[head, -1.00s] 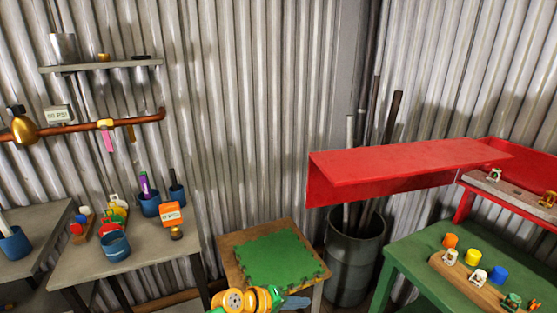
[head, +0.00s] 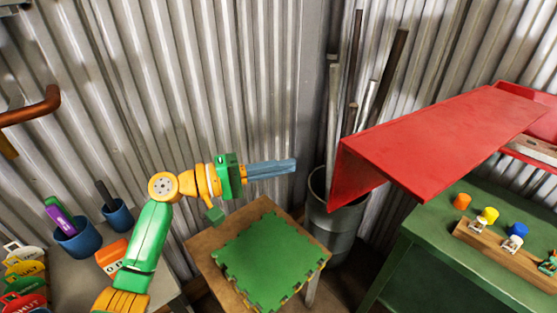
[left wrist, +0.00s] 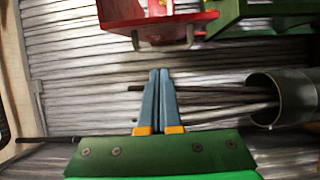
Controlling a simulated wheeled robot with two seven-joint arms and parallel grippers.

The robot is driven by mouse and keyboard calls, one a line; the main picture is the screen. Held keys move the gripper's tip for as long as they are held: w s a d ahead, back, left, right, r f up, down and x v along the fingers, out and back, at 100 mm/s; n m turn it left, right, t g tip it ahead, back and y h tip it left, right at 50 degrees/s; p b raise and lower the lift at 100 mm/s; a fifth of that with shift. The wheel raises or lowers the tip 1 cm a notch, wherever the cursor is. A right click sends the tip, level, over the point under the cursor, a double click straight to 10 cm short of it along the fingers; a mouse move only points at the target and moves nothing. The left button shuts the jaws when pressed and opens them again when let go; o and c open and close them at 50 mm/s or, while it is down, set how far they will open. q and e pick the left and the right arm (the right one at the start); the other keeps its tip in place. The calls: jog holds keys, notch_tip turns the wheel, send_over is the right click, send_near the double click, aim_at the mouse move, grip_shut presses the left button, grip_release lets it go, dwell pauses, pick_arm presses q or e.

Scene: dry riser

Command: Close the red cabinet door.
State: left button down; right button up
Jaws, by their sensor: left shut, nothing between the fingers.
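The red cabinet door (head: 420,140) stands open, a broad red panel reaching out left from the red cabinet (head: 535,95) at the right edge of the head view. A flange hangs down at its left end. Red parts (left wrist: 165,20) also show at the top of the left wrist view. My left gripper (head: 294,165) is shut and empty, its blue fingers pointing right toward the door's left end with a visible gap. In the left wrist view its fingertips (left wrist: 158,72) are together and appear apart from the red parts. My right gripper is not in view.
A green bench (head: 425,260) with colored pieces stands below the cabinet. A dark bin (head: 335,235) with tall rods stands behind the door's left end. A small table (head: 205,250) with a green mat (head: 270,255) is below my gripper. Blue cups (head: 75,243) stand at left.

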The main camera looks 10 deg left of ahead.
pick_arm(q)
jog(key=d+p, duration=0.4)
jog(key=d, duration=0.4)
jog(key=shift+w+d+p, duration=0.25)
jog(key=shift+w+p, duration=0.1)
jog(key=shift+w+f, duration=0.1)
jog(key=shift+f, duration=0.05)
